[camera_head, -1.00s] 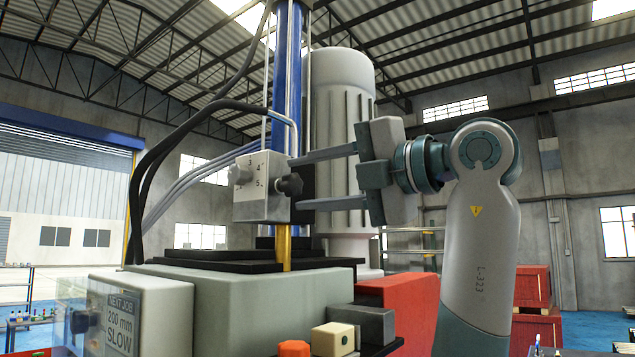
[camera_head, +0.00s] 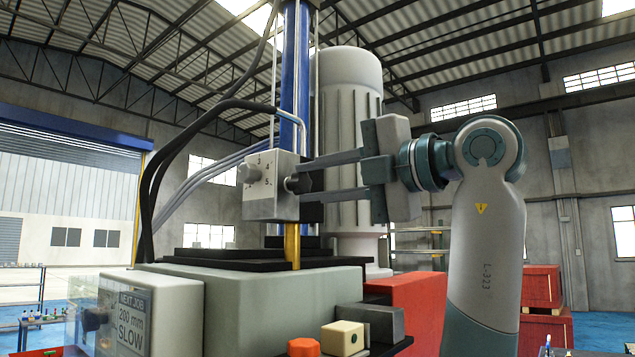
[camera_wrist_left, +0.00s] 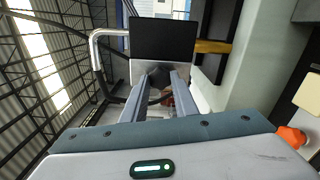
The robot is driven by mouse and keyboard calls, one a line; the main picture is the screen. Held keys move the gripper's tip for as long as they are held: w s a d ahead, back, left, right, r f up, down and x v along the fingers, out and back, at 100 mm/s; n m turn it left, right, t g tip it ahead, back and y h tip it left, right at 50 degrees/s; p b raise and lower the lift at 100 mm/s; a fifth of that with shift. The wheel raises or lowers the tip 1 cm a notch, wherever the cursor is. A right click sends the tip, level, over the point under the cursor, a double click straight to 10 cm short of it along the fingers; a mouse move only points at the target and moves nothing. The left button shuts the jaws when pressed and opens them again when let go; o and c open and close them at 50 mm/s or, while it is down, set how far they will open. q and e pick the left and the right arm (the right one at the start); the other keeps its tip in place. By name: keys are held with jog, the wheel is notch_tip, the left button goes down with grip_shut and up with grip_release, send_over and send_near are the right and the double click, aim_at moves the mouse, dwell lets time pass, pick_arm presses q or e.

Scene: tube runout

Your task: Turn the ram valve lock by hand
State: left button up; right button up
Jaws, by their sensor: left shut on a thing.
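The ram valve (camera_head: 270,200) is a grey block on the ram column in the head view, with a numbered dial (camera_head: 249,173) on its front face. A dark lock knob (camera_head: 293,183) sticks out of its right side. My left gripper (camera_head: 305,179) reaches in from the right, its two long fingers shut on the lock knob, one above and one below. In the left wrist view the knob (camera_wrist_left: 158,77) sits between the fingertips, partly hidden by them. My right gripper is not in view.
A blue column (camera_head: 294,90) and a large pale motor (camera_head: 348,110) stand behind the valve. Dark hoses (camera_head: 150,195) curve at its left. Below is a grey-green housing (camera_head: 260,300) with a "200 mm SLOW" sign (camera_head: 131,320). An orange knob (camera_head: 303,347) lies in front.

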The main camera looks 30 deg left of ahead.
pick_arm(q)
jog(key=shift+f+m, duration=0.1)
jog(key=shift+m, duration=1)
jog(key=o, duration=0.9)
jog(key=shift+d, duration=0.15)
jog(key=d, duration=0.5)
jog(key=shift+s+d+p, duration=0.2)
jog(key=shift+d+p, duration=0.2)
